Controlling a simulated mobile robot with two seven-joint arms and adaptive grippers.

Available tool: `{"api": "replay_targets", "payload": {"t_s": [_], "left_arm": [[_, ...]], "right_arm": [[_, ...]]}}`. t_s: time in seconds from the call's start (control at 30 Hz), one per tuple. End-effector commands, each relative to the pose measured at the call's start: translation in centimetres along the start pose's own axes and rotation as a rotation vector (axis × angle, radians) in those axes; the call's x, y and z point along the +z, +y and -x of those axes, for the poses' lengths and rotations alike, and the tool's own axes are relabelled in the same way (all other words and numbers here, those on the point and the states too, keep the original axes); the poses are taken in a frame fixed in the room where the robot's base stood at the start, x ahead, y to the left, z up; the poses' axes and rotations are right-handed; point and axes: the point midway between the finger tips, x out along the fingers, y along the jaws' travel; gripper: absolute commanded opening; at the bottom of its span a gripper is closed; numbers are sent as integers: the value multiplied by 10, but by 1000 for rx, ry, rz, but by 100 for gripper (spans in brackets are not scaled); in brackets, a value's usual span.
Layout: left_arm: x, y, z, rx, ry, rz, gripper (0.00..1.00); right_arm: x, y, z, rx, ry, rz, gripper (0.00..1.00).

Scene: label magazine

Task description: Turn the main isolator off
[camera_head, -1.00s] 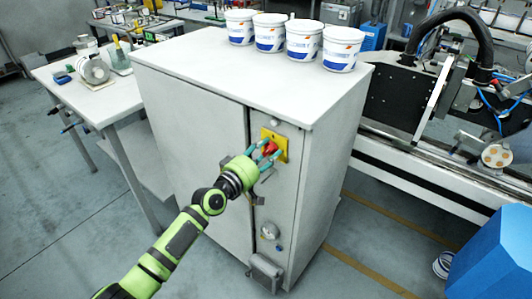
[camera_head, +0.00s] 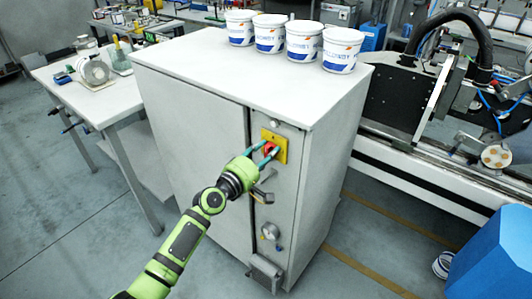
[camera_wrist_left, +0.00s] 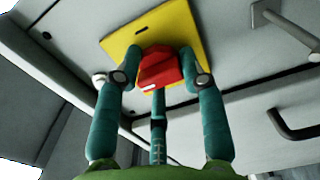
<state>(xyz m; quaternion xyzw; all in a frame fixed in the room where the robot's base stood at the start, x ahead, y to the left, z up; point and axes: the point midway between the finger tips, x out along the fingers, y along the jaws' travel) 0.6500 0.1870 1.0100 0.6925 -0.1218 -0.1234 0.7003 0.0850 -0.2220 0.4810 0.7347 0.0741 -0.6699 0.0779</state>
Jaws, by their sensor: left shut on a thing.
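The main isolator is a red rotary knob (camera_wrist_left: 160,68) on a square yellow plate (camera_head: 279,140) on the front of the grey cabinet. The yellow plate also shows in the left wrist view (camera_wrist_left: 190,24). My left gripper (camera_head: 266,150) reaches the knob from the lower left. In the left wrist view its teal fingers (camera_wrist_left: 158,75) stand on both sides of the red knob, shut on it, with a third finger below. A small white mark shows on the knob's end. In the head view the fingers partly hide the knob. My right gripper is not in view.
The grey cabinet (camera_head: 195,110) carries several white tubs (camera_head: 298,40) on top. A door handle (camera_head: 262,195) and a round fitting (camera_head: 269,231) sit below the isolator. A white table (camera_head: 110,100) stands at left, a machine (camera_head: 400,95) at right.

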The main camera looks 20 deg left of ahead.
Motion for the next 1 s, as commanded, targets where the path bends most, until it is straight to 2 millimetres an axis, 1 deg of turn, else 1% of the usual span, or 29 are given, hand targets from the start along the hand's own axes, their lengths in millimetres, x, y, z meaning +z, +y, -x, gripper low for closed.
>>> {"api": "replay_targets", "payload": {"t_s": [0.37,0.4,0.43,0.8,0.87,0.97,1.0], "left_arm": [[0,1,0,2,1,8,8],[0,1,0,2,1,7,56],[0,1,0,2,1,7,65],[0,0,2,1,0,5,65],[0,-1,6,0,1,5,65],[0,-2,19,-1,1,4,65],[0,-2,26,-2,1,4,65]], "right_arm": [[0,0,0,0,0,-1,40],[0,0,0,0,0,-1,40],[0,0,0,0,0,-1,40],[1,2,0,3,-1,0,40],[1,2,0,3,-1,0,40],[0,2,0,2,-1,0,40],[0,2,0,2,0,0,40]]}}
